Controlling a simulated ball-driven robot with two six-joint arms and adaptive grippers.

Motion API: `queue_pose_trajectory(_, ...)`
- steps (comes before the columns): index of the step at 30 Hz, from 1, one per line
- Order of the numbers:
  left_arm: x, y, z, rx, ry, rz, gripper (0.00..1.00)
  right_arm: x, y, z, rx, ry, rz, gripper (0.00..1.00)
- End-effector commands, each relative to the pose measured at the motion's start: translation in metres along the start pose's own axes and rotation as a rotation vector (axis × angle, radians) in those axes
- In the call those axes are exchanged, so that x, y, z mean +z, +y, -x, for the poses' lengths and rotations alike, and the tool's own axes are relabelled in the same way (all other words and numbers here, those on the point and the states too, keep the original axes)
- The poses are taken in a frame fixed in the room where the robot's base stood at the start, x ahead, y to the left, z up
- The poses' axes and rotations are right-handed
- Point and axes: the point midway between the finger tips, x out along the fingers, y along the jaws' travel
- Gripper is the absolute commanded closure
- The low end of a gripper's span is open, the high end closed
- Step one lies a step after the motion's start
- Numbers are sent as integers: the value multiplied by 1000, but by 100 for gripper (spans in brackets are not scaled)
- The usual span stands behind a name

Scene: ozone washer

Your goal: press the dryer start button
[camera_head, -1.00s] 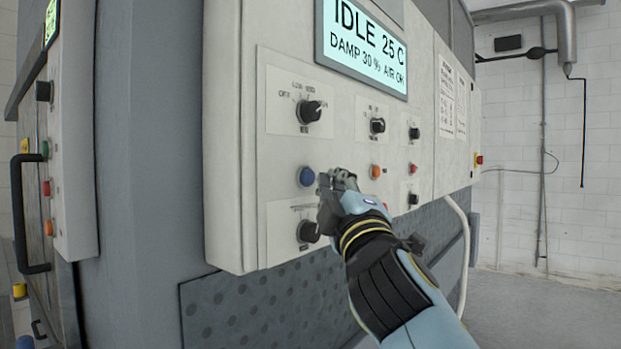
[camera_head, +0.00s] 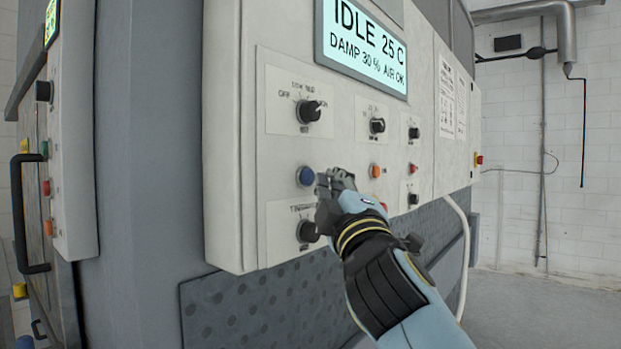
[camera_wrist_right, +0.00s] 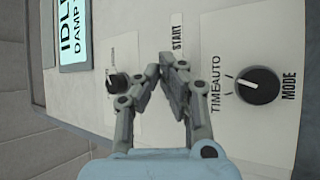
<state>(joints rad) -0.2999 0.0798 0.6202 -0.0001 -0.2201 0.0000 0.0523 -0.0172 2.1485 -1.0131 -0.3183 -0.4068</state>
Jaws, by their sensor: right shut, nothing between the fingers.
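The dryer's light panel (camera_head: 235,190) carries a lit display (camera_head: 361,45) reading IDLE 25 C, DAMP 30 %, AIR OK. A blue button (camera_head: 305,176) sits between an upper knob (camera_head: 309,111) and a lower knob (camera_head: 308,232). My right gripper (camera_head: 326,187) is shut and empty, its tips just right of and slightly below the blue button in the head view; contact cannot be told. In the wrist view the gripper tips (camera_wrist_right: 168,62) lie just below a START label (camera_wrist_right: 177,30), between a knob and the MODE knob (camera_wrist_right: 258,85). There the blue button is hidden. My left gripper is out of view.
More knobs (camera_head: 377,126), an orange button (camera_head: 375,171) and a red button (camera_head: 413,168) are on the panel to the right. Another machine with a black handle (camera_head: 28,212) stands at the left. Open floor (camera_head: 560,300) lies at the right.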

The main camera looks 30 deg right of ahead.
Motion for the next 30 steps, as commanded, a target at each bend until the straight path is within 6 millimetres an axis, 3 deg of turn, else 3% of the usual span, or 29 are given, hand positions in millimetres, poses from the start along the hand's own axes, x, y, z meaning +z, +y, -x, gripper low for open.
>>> queue_pose_trajectory(30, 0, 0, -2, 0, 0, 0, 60, -6, -5, -8, 0, 0, -1, 100)
